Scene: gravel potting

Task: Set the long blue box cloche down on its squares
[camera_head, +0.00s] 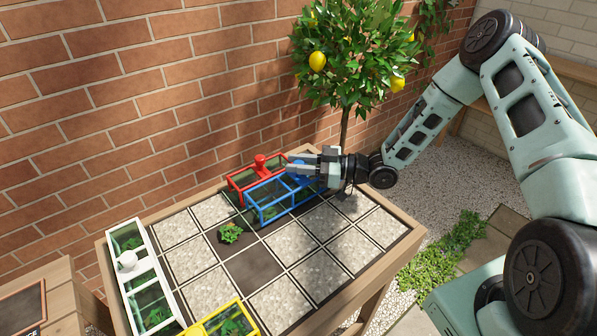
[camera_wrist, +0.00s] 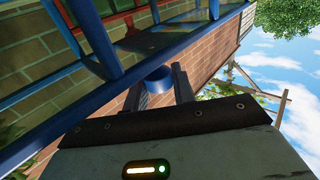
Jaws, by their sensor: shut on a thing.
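The long blue box cloche (camera_head: 268,196) has a blue frame and clear panes. It is at the back of the potting table, just in front of the red cloche (camera_head: 237,183). My gripper (camera_head: 300,167) is shut on its blue knob from the right. In the wrist view the knob (camera_wrist: 160,77) sits between my two fingers (camera_wrist: 160,88), with the blue frame bars above. I cannot tell whether the cloche's base touches the squares or is slightly above them. Its far right end is partly hidden by my gripper.
The table (camera_head: 385,255) has grey gravel squares (camera_head: 294,243) and a bare dark square (camera_head: 254,267). A small green plant (camera_head: 230,232) is uncovered in front of the blue cloche. A white cloche (camera_head: 142,279) stands left, a yellow one (camera_head: 208,322) in front. A lemon tree (camera_head: 345,60) rises behind.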

